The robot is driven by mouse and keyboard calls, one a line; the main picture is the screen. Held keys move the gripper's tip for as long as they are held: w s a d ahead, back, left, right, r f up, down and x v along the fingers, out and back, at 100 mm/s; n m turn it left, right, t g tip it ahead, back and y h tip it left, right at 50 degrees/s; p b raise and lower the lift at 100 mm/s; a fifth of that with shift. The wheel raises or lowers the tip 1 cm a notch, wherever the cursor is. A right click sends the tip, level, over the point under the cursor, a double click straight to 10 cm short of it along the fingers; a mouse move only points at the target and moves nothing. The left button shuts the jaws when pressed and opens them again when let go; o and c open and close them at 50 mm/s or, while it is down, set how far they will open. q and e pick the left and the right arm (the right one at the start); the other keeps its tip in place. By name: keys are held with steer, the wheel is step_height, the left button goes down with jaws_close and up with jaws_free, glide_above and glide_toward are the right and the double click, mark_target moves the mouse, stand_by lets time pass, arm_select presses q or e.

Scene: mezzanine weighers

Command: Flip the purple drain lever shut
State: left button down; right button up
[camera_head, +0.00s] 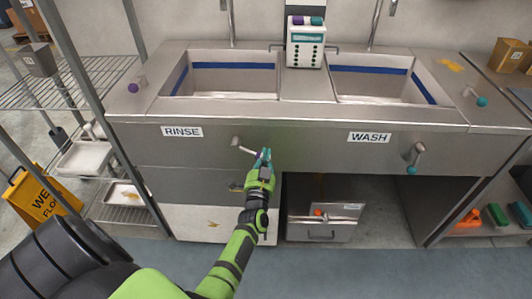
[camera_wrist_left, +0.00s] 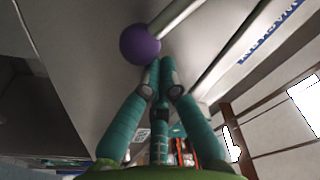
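The drain lever (camera_head: 243,148) on the front panel, right of the RINSE label, is a metal rod sticking out to the right from its pivot. Its round purple knob (camera_wrist_left: 140,44) shows clearly in the left wrist view, at the end of the metal rod (camera_wrist_left: 180,15). My left gripper (camera_head: 264,154) is at the lever's free end. In the wrist view its teal fingertips (camera_wrist_left: 161,66) are together with nothing seen between them, just right of the knob. Whether they touch the knob I cannot tell. My right gripper is in neither view.
Another purple knob (camera_head: 133,88) stands on the left of the counter. A wire rack (camera_head: 100,75) stands at the left. Below the counter is a grey bin (camera_head: 342,230).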

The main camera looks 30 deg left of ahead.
arm_select(q)
steer(key=shift+s+a+f+m+g+h, duration=0.2)
steer(key=shift+s+a+f+m, duration=0.6)
steer(key=shift+m, duration=1.25)
steer(key=shift+s+a+f+m+g+h, duration=0.25)
steer(key=shift+a+f+m, duration=0.75)
steer(key=shift+f+m, duration=0.8)
steer(key=shift+s+a+f+m+g+h, duration=0.15)
steer(key=shift+s+a+f+m, duration=0.6)
steer(key=shift+m, duration=1.5)
steer(key=shift+w+a+f, duration=0.15)
steer(key=shift+a+f, duration=0.05)
steer(key=shift+w+b, duration=0.1)
steer(key=shift+b, duration=0.25)
